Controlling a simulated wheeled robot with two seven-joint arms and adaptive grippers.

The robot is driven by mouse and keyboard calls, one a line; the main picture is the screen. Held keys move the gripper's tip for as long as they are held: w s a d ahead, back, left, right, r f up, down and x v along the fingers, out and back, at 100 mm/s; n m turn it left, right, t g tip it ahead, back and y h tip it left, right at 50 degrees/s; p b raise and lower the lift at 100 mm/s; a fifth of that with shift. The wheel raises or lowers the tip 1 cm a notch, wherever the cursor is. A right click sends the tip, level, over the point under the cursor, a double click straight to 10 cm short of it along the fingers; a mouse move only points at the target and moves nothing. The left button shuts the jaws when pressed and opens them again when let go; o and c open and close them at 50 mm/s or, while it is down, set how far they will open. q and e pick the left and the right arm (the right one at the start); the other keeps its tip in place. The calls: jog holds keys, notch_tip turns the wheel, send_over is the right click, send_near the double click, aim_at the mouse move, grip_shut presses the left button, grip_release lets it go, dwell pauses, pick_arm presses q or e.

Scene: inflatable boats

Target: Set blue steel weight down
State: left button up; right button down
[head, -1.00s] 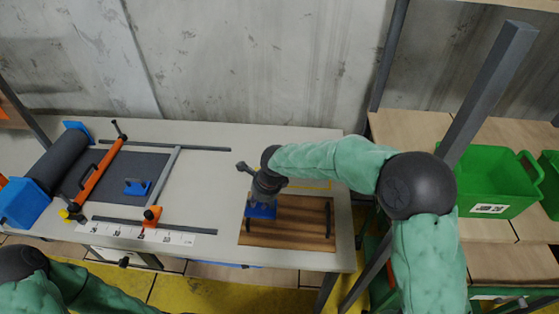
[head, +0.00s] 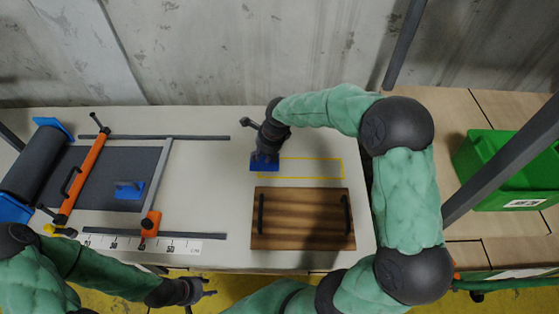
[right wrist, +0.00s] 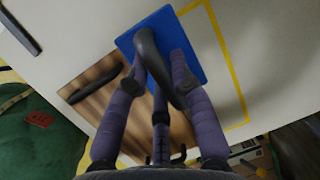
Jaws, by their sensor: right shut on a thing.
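The blue steel weight (head: 264,164) is a flat blue block with a dark arched handle. My right gripper (head: 266,150) is shut on that handle. In the right wrist view the fingers (right wrist: 160,85) close around the handle above the blue plate (right wrist: 190,58). The weight is over the left end of a yellow outlined rectangle (head: 315,178) on the table, partly across its line. I cannot tell whether it touches the tabletop. My left gripper (head: 206,291) is at the table's front edge, empty, with its fingers apart.
A wooden board (head: 303,218) with two dark handles lies in front of the outline. Another blue weight (head: 130,190) sits on the dark sheet (head: 105,165) at left, beside an orange bar (head: 83,172) and a roller (head: 38,165). A green bin (head: 490,165) stands right.

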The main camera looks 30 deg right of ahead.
jog(key=d+f, duration=0.2)
jog(key=w+d+f+b, duration=0.1)
jog(key=d+f, duration=0.1)
jog(key=w+d+f+b, duration=0.1)
jog(key=d+f, duration=0.1)
jog(key=shift+d+f, duration=0.1)
jog(key=shift+d, duration=0.15)
notch_tip(320, 180, down, 4)
jog(key=shift+w+d+r+b, duration=0.15)
jog(key=shift+r+b, duration=0.1)
jog(key=shift+b, duration=0.4)
jog(key=c, duration=1.4)
grip_release()
jog(key=shift+s+f, duration=0.2)
jog(key=shift+f, duration=0.05)
jog(key=shift+c, duration=0.2)
jog(key=o, duration=0.4)
jog(key=shift+c, duration=0.2)
jog(key=shift+r, duration=0.1)
jog(key=p+v, duration=0.3)
jog(key=v, duration=0.9)
